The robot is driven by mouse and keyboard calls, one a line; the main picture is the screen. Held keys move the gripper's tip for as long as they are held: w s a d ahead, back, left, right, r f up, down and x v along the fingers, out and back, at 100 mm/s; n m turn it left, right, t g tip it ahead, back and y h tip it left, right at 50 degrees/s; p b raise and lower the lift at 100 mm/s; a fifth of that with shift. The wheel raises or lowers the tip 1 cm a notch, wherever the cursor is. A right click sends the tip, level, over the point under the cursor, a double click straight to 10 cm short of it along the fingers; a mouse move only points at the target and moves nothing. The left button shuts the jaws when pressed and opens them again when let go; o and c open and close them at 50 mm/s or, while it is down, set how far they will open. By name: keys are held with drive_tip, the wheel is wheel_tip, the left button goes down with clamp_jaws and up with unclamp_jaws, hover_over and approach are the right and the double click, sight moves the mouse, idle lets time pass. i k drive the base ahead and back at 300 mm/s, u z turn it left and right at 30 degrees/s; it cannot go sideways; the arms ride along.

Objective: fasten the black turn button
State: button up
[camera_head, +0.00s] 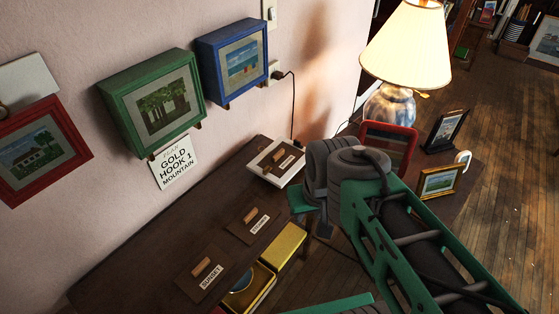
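I cannot make out a black turn button for certain. Small brownish tabs show under the green wall box (118,101) and the blue wall box (211,66), too small to tell their form. Both boxes have picture fronts that look closed. A white box (262,175) on the sideboard has a brown piece and a label on its top. My arm comes in from the lower right, and its grey and green end (322,222) is over the sideboard's right end. My gripper's fingers cannot be made out, so whether it is open is unclear.
The dark sideboard (130,272) holds two labelled brown panels (249,226) with wooden grips. Yellow trays (290,243) are at its front. A lit lamp (408,48) and framed pictures (440,181) stand at the right. A red-framed picture (80,143) hangs left. A cord (293,100) runs down the wall.

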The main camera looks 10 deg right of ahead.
sight(296, 143)
drive_tip(key=u, duration=0.05)
drive_tip(key=k, duration=0.5)
drive_tip(key=z, duration=0.75)
drive_tip(key=i, duration=1.2)
drive_tip(key=u, duration=0.85)
